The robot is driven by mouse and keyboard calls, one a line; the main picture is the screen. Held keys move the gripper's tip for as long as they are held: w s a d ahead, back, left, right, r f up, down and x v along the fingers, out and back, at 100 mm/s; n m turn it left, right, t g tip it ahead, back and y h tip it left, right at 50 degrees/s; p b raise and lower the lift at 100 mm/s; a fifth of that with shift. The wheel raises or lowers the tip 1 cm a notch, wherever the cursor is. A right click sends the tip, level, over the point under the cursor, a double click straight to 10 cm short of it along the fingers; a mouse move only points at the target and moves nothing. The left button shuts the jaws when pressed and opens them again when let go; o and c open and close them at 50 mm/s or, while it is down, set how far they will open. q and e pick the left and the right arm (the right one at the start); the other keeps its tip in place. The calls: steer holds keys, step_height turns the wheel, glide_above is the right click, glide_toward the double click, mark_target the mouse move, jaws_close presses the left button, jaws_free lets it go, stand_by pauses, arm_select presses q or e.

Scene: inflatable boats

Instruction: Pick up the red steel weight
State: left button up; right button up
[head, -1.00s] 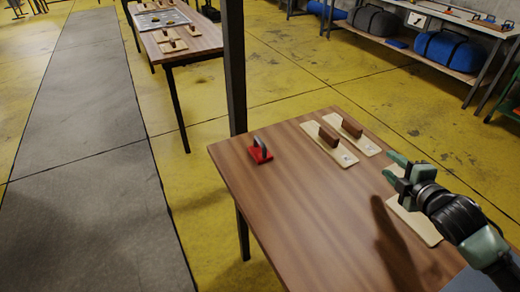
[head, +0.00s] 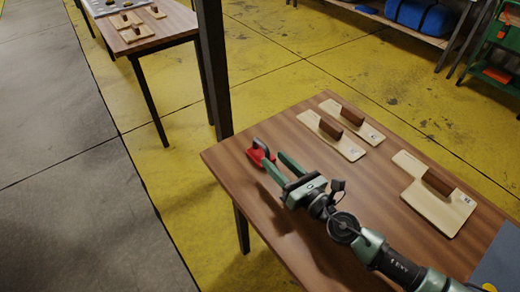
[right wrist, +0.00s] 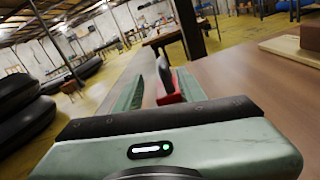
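The red steel weight (head: 260,153), a small red block with a grey handle, sits near the far left corner of the wooden table (head: 225,162). My right gripper (head: 274,161) is open, with its green fingers low over the table and pointing at the weight. Its fingertips are right by the weight; I cannot tell whether they touch it. In the right wrist view, the weight (right wrist: 172,92) shows beyond the palm between the fingers, nearer the right finger, which partly overlaps it. My left gripper is not in view.
Wooden boards with brown handles (head: 332,138) lie at the table's back and right (head: 440,193). A dark post (head: 212,70) stands just behind the table's far left corner. Another table (head: 165,27) stands at the back left. The table middle is clear.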

mark_target(268, 151)
steer(key=x, duration=0.7)
steer(key=shift+w+d+r, duration=0.1)
steer(key=shift+w, duration=0.05)
jaws_close()
stand_by(1.2)
steer(key=shift+p, duration=0.3)
